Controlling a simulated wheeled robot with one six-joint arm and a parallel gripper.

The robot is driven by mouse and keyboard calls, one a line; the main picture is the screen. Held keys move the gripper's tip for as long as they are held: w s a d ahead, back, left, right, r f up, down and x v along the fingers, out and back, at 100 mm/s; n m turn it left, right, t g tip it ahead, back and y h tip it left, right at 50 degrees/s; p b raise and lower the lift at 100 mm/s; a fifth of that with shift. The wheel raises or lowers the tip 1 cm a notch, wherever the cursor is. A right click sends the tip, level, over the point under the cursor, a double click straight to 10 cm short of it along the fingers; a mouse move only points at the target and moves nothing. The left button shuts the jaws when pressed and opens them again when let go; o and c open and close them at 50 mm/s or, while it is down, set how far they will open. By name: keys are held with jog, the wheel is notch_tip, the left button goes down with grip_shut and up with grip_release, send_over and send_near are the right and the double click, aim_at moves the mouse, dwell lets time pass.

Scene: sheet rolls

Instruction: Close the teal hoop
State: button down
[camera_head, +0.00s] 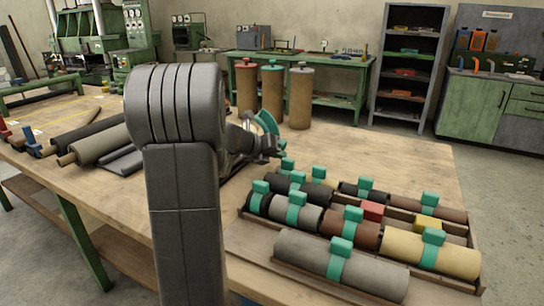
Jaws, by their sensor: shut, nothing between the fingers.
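A teal curved piece (268,125), arc-shaped, rises just behind my gripper; it looks like an open hoop, but its lower part is hidden. My gripper (276,152) is shut and empty at the end of my dark arm, close in front of this arc; I cannot tell whether they touch. Teal bands with block-like clasps circle several rolls in the tray (466,242). The nearest such band (336,266) is around a large grey roll (300,252). Another band (430,254) is around a cream roll (459,262). My upper arm hides part of the table.
A red block (372,211) and a yellow block (427,224) sit among the rolls. Loose dark and grey rolls (100,143) lie on the table's left. Tall brown cylinders (299,100) stand behind my gripper. Bare wood (425,165) shows behind the tray.

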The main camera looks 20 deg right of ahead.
aim_at(266, 129)
jog(key=shift+r, duration=0.1)
dwell(0.3)
jog(key=shift+r+p, duration=0.4)
jog(key=shift+p, duration=0.45)
